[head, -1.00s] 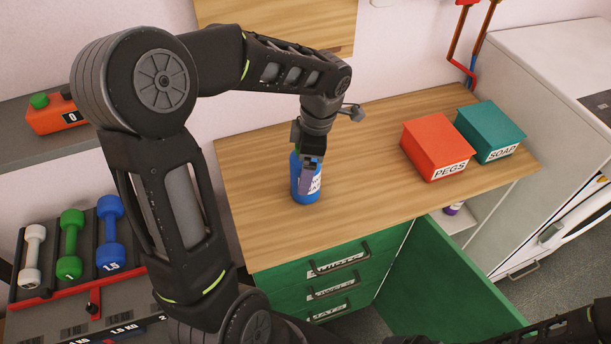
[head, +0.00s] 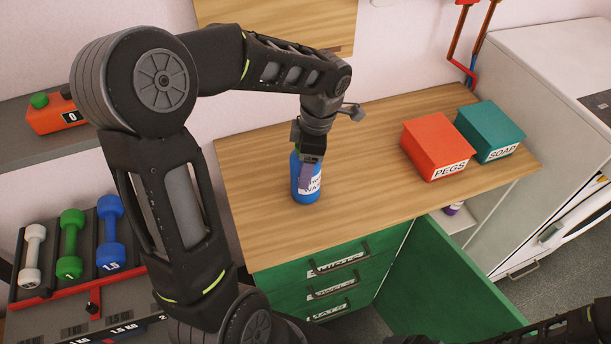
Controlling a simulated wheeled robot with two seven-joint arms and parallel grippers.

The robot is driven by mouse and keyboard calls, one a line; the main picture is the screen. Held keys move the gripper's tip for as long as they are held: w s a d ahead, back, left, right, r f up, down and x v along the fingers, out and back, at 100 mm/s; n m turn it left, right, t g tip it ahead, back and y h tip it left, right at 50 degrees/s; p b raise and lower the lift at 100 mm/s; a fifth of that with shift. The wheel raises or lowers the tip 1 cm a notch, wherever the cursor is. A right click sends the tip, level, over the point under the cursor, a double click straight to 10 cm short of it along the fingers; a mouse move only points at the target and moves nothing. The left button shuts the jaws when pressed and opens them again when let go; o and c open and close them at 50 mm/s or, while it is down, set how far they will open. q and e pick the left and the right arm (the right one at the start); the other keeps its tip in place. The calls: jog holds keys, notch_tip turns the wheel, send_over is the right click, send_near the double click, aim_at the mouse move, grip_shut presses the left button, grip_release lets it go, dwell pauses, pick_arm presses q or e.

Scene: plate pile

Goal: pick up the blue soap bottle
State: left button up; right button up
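The blue soap bottle (head: 307,194) stands upright on the wooden counter (head: 262,228). It has a white label, partly covered by a gripper finger. My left gripper (head: 305,172) points down over the bottle, with its fingers at the bottle's upper part. One finger shows in front of the bottle; the other is hidden, so I cannot tell whether the fingers touch it or are closed on it. My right arm shows dark at the bottom right corner, and its gripper is not in view.
A red PEGS box (head: 434,148) and a teal SOAP box (head: 491,132) stand at the counter's right. A green cabdoor (head: 450,285) hangs open below, beside green drawers (head: 335,280). Dumbbells (head: 72,240) sit on a rack at left. The counter around the bottle is clear.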

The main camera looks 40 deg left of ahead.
pick_arm(q)
grip_shut()
jog(key=shift+r, duration=0.1)
notch_tip(320, 180, up, 10)
jog(key=shift+b, duration=0.75)
